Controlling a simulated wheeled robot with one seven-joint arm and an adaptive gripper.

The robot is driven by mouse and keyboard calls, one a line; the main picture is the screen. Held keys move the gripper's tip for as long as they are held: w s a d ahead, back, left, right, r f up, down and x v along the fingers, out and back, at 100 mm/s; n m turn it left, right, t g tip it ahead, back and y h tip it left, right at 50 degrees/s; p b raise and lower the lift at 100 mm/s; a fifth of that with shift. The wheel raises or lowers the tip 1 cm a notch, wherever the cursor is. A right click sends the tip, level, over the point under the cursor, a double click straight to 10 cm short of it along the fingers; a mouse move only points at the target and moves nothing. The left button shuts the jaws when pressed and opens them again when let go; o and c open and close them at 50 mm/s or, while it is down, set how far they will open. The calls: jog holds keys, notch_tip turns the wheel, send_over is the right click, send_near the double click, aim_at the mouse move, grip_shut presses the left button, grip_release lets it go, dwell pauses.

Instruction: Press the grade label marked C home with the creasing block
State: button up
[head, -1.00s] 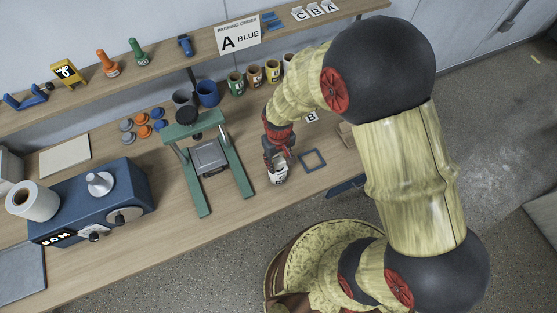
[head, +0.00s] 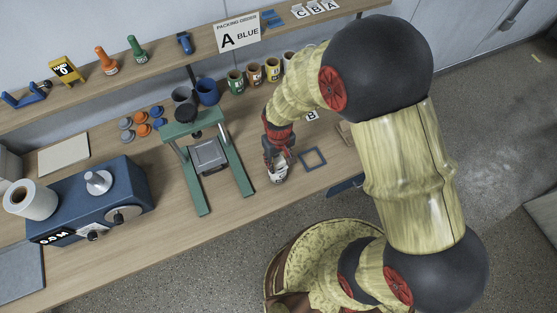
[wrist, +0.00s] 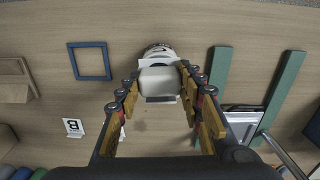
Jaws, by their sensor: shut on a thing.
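My gripper (wrist: 160,95) is shut on a pale cream block (wrist: 158,82), which looks like the creasing block. The block is held at the near side of a small white can (wrist: 156,49) with dark marks, and seems to touch or nearly touch it. In the head view the can (head: 278,177) stands on the bench under my gripper (head: 278,160), near the front edge. The label on the can is too small to read, and the block hides part of it.
A blue square frame (head: 313,159) lies right of the can. A card marked B (head: 311,116) lies behind it. A green press (head: 240,175) stands close on the left. Several coloured tins (head: 254,76) line the back. A blue machine (head: 95,200) is farther left.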

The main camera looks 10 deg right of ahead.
dwell(0.3)
jog(key=shift+r+p, duration=2.45)
jog(key=shift+r, duration=1.1)
jog(key=shift+f, duration=0.1)
